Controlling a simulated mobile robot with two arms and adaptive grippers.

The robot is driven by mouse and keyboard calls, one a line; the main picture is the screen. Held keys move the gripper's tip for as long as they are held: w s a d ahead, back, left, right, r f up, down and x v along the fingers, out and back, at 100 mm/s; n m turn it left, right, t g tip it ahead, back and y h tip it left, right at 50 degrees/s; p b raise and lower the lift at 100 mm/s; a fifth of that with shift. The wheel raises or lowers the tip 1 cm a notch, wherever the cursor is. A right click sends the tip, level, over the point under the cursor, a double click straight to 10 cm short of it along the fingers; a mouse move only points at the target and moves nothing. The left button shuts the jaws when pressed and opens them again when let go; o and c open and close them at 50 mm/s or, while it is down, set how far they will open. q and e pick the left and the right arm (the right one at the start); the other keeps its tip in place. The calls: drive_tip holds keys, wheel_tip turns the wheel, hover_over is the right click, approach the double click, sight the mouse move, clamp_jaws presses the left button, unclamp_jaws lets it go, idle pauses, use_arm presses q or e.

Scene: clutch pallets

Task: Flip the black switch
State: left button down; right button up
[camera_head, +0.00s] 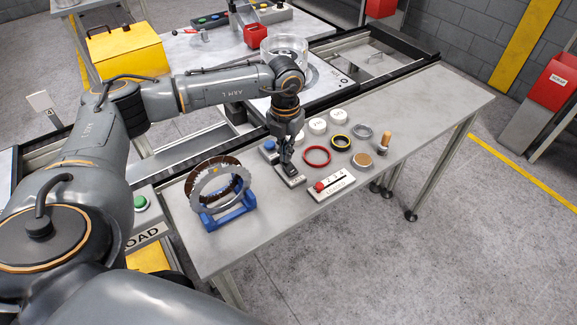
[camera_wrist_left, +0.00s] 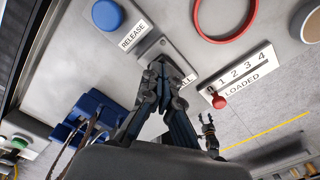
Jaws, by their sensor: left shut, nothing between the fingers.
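The black switch is on a grey plate (camera_head: 291,181) near the table's front edge. In the left wrist view the plate (camera_wrist_left: 150,53) carries a label that is partly covered, ending in "LL". My left gripper (camera_head: 288,168) points down over this plate. Its fingers are shut with nothing between them. In the wrist view the fingertips (camera_wrist_left: 161,68) overlap the plate and hide most of the switch; I cannot tell whether they touch it or which way it is tipped. A small dark claw-like shape, possibly my right gripper (camera_wrist_left: 208,132), shows low in the wrist view.
The blue RELEASE button (camera_wrist_left: 107,14) is beside the plate. The LOADED panel (camera_head: 332,185) with a red knob is on the other side. A red ring (camera_head: 317,156) lies behind. A blue stand (camera_head: 226,215) holding a toothed ring is left of the gripper.

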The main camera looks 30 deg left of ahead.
use_arm(q)
drive_tip(key=shift+f+b, duration=0.55)
drive_tip(key=shift+f, duration=0.2)
drive_tip(key=shift+r, duration=0.2)
drive_tip(key=shift+r+p, duration=2.3)
drive_tip(key=shift+r, duration=1.1)
